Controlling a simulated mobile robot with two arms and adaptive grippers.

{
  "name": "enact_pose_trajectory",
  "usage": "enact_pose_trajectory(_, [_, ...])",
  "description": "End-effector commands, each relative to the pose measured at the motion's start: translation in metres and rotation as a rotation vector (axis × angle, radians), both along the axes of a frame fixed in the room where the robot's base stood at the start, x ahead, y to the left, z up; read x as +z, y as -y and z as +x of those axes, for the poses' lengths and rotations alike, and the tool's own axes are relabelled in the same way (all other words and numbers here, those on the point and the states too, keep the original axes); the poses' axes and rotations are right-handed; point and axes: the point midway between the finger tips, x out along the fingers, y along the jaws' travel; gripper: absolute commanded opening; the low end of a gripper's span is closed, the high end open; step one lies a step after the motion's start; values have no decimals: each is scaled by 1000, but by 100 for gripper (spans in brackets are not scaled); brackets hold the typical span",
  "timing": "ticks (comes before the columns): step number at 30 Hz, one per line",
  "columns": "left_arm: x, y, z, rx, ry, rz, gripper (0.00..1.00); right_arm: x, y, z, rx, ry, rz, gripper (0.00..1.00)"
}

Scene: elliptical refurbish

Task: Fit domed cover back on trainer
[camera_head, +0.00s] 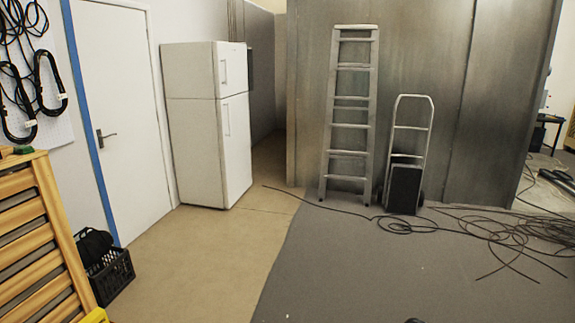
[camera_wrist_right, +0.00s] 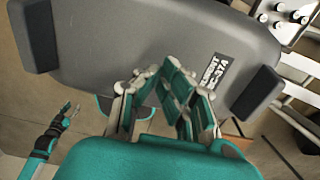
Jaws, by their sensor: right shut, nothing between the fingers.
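In the right wrist view a large grey rounded shell (camera_wrist_right: 110,45) with dark end blocks and a dark label fills the upper part. I cannot tell if it is the domed cover or part of the trainer. My right gripper (camera_wrist_right: 165,72) is shut and empty, its fingertips in front of the shell; contact cannot be told. My left gripper (camera_wrist_right: 70,112) is small at the left of this view, apart from the shell, and its jaws are unclear. The head view shows neither gripper, and no cover or trainer that I can make out.
A white fridge (camera_head: 208,125), a ladder (camera_head: 350,110) and a hand truck (camera_head: 406,170) stand at the back. Loose black cables (camera_head: 510,235) lie at right. A slatted wooden piece (camera_head: 35,240) and a black crate (camera_head: 112,275) are at left. The middle floor is clear.

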Motion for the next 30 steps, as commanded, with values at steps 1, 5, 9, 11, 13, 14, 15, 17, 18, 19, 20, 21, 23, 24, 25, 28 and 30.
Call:
enact_pose_trajectory(1, [-4,0,0,0,0,0,39,-4,0,0,0,0,0,0])
enact_pose_trajectory(5, [-8,0,0,0,0,0,39,-9,0,0,0,0,0,0])
enact_pose_trajectory(9, [-12,0,0,0,0,0,39,-15,0,0,0,-1,0,0])
enact_pose_trajectory(11, [-14,0,0,0,0,0,39,-17,0,0,0,-1,0,0])
enact_pose_trajectory(13, [-17,0,0,0,0,0,39,-20,0,0,0,-1,-1,0])
enact_pose_trajectory(14, [-18,0,0,0,0,0,39,-21,0,0,0,-1,-1,0])
enact_pose_trajectory(15, [-19,0,0,0,0,0,39,-23,0,0,0,-1,-1,0])
enact_pose_trajectory(17, [-21,0,0,0,0,0,39,-25,0,0,0,-1,-1,0])
enact_pose_trajectory(18, [-20,0,0,0,0,0,39,-24,0,0,0,0,0,0])
enact_pose_trajectory(19, [-19,0,0,0,0,0,39,-24,0,0,0,0,0,0])
enact_pose_trajectory(20, [-19,0,0,0,0,0,39,-24,0,0,0,0,-1,0])
enact_pose_trajectory(21, [-19,0,0,0,0,0,39,-24,0,0,0,-1,-1,0])
enact_pose_trajectory(23, [-19,0,0,0,0,0,39,-24,0,0,0,-1,-1,0])
enact_pose_trajectory(24, [-19,0,0,0,0,0,39,-24,0,0,0,-1,-1,0])
enact_pose_trajectory(25, [-19,0,0,0,0,0,39,-24,0,0,0,-1,-1,0])
enact_pose_trajectory(28, [-19,0,0,0,0,0,39,-24,0,0,0,-1,-1,0])
enact_pose_trajectory(30, [-19,0,0,0,0,0,39,-23,0,0,0,-1,-1,0])
